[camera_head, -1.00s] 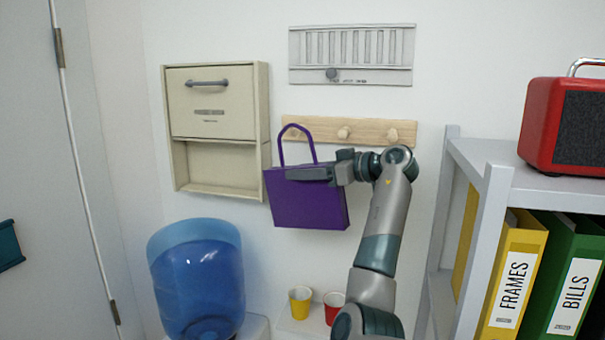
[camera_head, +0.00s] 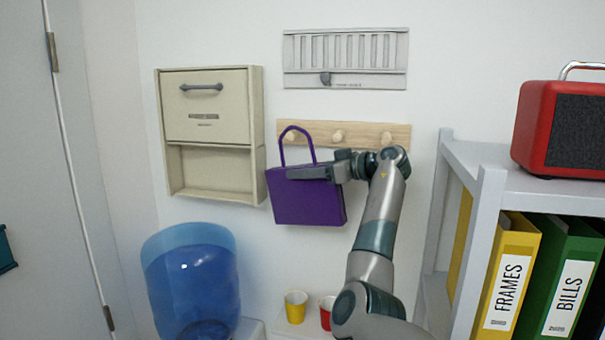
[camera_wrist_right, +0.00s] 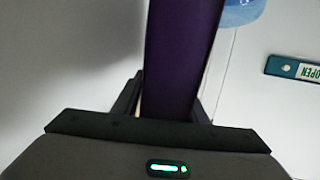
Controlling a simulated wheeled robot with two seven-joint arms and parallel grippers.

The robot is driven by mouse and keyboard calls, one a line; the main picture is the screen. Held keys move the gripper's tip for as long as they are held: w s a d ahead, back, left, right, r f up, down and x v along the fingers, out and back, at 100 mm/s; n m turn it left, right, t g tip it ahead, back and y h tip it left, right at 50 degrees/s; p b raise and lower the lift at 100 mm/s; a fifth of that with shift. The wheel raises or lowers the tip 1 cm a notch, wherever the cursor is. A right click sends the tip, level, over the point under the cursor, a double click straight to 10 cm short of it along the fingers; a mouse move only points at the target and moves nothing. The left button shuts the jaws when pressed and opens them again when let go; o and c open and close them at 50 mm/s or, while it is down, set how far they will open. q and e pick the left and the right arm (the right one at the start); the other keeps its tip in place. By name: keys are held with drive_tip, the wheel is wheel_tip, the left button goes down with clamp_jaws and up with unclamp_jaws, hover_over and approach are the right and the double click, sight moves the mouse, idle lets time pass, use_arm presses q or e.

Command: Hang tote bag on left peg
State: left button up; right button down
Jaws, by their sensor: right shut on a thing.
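The purple tote bag (camera_head: 308,203) hangs upright in front of the wall, its looped handle (camera_head: 283,148) standing up around the left peg (camera_head: 291,138) as seen from the head. I cannot tell whether the handle is over the peg or only in front of it. My right gripper (camera_head: 308,173) is shut on the bag's upper edge. In the right wrist view the bag (camera_wrist_right: 180,60) runs between the two fingers (camera_wrist_right: 165,100). The wooden peg rail (camera_head: 360,128) also shows a middle peg (camera_head: 338,136) and a right peg (camera_head: 387,139). My left gripper is out of view.
A beige wall cabinet (camera_head: 208,125) hangs left of the rail, and a grey vent (camera_head: 345,58) is above it. A blue water bottle (camera_head: 192,285) stands below left. A grey shelf (camera_head: 470,190) with binders and a red radio (camera_head: 560,125) is at right. Yellow (camera_head: 295,306) and red cups (camera_head: 326,312) stand below.

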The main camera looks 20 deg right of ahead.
drive_tip(key=shift+w+d+f, duration=0.35)
drive_tip(key=shift+w+f, duration=0.2)
drive_tip(key=shift+w, duration=0.05)
drive_tip(key=shift+f, duration=0.25)
idle(0.3)
drive_tip(key=c, duration=1.3)
unclamp_jaws()
drive_tip(key=o, duration=0.3)
drive_tip(key=shift+d, duration=0.15)
drive_tip(key=shift+r, duration=0.3)
